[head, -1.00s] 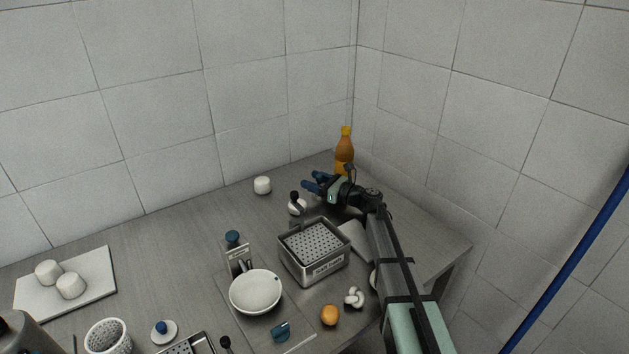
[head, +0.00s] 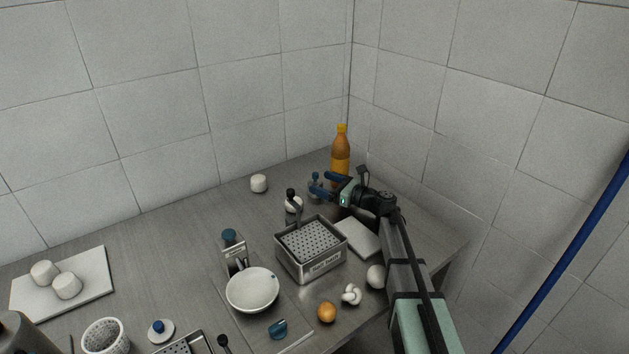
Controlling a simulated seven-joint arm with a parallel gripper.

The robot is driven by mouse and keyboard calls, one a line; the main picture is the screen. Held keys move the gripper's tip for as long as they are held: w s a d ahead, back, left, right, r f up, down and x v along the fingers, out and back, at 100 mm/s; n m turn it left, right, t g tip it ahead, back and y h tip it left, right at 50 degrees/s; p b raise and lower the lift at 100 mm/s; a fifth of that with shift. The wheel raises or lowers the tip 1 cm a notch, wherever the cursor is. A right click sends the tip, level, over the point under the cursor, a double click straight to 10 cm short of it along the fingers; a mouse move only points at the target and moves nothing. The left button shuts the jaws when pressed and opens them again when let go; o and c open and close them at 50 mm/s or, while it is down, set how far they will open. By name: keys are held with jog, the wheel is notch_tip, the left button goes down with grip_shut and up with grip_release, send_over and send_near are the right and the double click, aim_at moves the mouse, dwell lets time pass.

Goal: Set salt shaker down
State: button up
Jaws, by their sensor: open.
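A small shaker with a blue top (head: 316,179), which looks like the salt shaker, stands upright on the counter near the back right corner. My gripper (head: 326,185) is beside it, just to its right, with its blue fingers apart. The fingers overlap part of the shaker's body, so I cannot tell whether they still touch it.
A tall orange bottle (head: 340,155) stands right behind my gripper. A black-topped white item (head: 292,203) and a perforated metal basket (head: 310,264) are in front of it. The back-left counter is clear.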

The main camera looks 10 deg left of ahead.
jog(key=v, duration=0.8)
jog(key=shift+d, duration=0.15)
